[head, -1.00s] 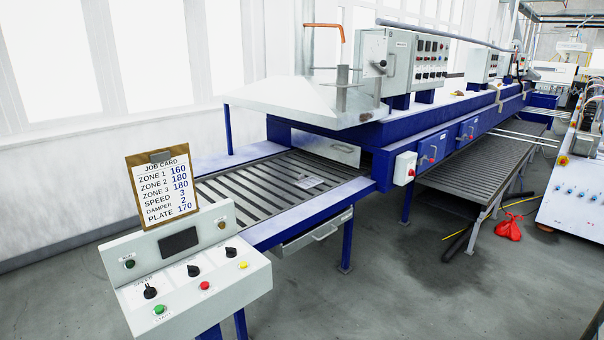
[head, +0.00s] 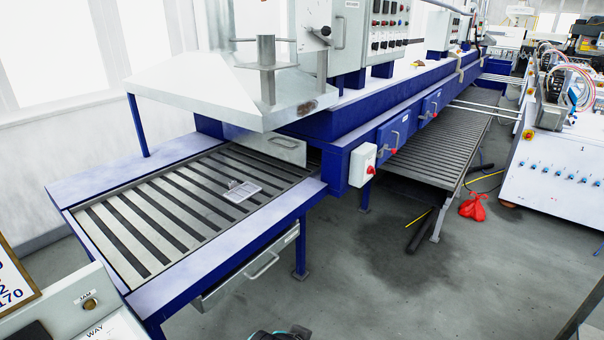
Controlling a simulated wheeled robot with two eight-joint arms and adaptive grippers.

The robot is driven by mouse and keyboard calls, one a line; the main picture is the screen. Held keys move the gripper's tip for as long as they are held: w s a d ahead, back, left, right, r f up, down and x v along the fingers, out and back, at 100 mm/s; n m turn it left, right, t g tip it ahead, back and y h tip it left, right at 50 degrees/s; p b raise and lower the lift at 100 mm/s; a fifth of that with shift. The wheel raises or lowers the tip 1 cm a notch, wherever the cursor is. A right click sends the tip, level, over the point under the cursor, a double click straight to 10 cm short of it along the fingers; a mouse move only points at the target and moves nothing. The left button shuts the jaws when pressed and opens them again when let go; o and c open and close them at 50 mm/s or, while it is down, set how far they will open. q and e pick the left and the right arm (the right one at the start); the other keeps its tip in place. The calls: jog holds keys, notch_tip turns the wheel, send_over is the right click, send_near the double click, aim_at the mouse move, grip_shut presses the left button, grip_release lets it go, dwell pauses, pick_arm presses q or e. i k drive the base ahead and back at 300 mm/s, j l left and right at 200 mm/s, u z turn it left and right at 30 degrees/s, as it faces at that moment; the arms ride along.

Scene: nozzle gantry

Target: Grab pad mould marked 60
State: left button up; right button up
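No pad mould with a readable 60 shows in the head view. A small flat pale piece (head: 242,191) lies on the slatted conveyor bed (head: 150,225) at the oven's entry; it is too small to tell what it is or to read a mark. A dark part with a bit of teal pokes in at the bottom edge, cut off by the frame; I cannot tell what it is. Neither gripper can be made out.
The blue oven (head: 300,120) runs to the back right, with a drawer (head: 250,268) under its entry bed. The control panel (head: 85,310) is at bottom left. A red bag (head: 472,207) lies on the floor at right. Open floor is at the front centre.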

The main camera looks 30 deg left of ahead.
aim_at(237, 194)
jog(key=i+u, duration=0.15)
jog(key=i, duration=0.35)
jog(key=i+l+u, duration=0.15)
jog(key=i, duration=0.3)
jog(key=i+j+u, duration=0.1)
jog(key=i+u, duration=0.15)
jog(key=u, duration=0.15)
jog(key=i+u, duration=0.25)
jog(key=u, duration=0.2)
jog(key=i+u, duration=0.25)
jog(key=u, duration=0.15)
jog(key=i+l+u, duration=0.1)
jog(key=i+u, duration=0.15)
jog(key=u, duration=0.15)
jog(key=i+u, duration=0.1)
jog(key=i, duration=0.45)
